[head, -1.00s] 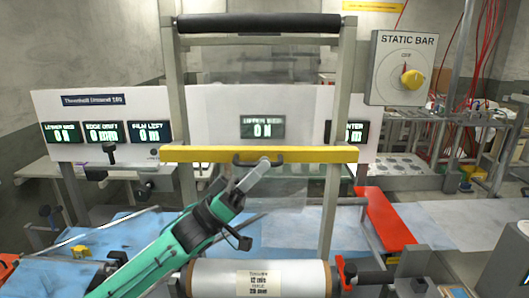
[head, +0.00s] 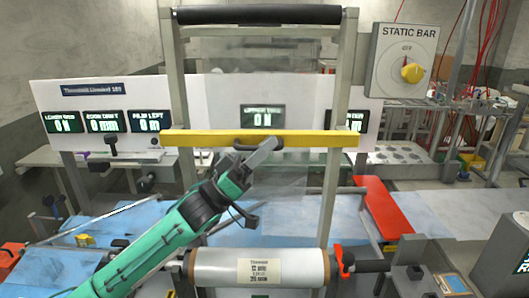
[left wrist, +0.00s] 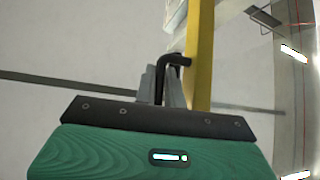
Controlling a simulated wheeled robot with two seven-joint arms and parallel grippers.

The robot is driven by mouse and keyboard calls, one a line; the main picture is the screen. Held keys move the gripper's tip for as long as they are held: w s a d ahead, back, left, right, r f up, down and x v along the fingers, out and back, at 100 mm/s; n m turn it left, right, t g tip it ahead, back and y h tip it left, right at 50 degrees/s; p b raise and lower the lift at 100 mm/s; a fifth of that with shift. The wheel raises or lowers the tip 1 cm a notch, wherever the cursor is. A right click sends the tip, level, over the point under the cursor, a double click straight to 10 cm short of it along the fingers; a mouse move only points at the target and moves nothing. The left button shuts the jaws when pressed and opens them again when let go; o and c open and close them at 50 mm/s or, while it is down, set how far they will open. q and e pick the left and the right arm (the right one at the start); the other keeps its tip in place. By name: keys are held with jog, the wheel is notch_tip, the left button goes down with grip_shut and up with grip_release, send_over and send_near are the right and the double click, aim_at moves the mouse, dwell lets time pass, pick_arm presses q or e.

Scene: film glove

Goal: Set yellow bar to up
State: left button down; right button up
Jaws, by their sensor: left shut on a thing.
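The yellow bar (head: 310,139) lies level across the two uprights of a metal frame, just below the middle display. A dark handle (head: 238,147) sits on its front; the handle also shows in the left wrist view (left wrist: 160,64) beside the yellow bar (left wrist: 201,45). My left gripper (head: 262,150), on a green arm, is shut on the handle, with its fingers around it in the left wrist view (left wrist: 163,88). The fingers partly cover the handle in the head view. My right gripper is not in view.
A black roller (head: 258,16) crosses the frame top, well above the bar, and a white film roll (head: 258,267) lies at its bottom. A red plate (head: 384,207) lies right of the frame.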

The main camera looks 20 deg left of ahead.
pick_arm(q)
notch_tip(320, 180, up, 9)
jog(key=p, duration=0.3)
jog(key=shift+f, duration=0.15)
jog(key=shift+a, duration=0.1)
jog(key=shift+r, duration=0.2)
jog(key=c, duration=1.8)
grip_release()
jog(key=shift+o, duration=0.2)
jog(key=shift+f, duration=0.1)
jog(key=shift+f, duration=0.1)
